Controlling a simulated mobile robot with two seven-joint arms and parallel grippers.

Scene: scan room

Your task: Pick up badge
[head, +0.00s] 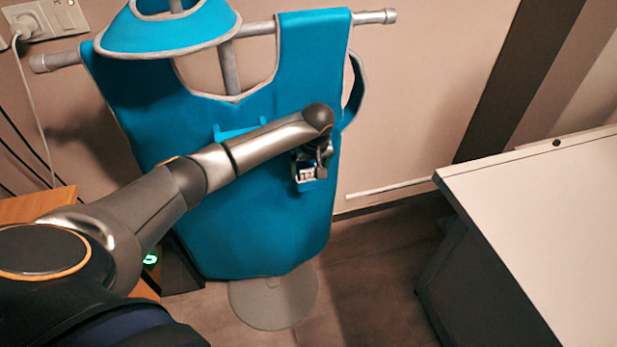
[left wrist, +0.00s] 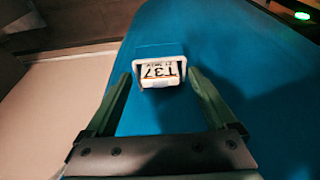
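In the head view the badge (head: 306,174) shows small and partly covered by my left gripper (head: 310,163). In the left wrist view my left gripper (left wrist: 160,78) is open, with one finger on each side of the badge and a gap on both sides. The badge lies near the fingertips. My right gripper is not in view.
The blue apron (head: 260,220) hangs on a grey stand with a crossbar (head: 370,17) and a round base (head: 273,302). A white-topped table (head: 545,210) stands at the right. A wall socket (head: 30,20) with cables is at the upper left. Floor shows between stand and table.

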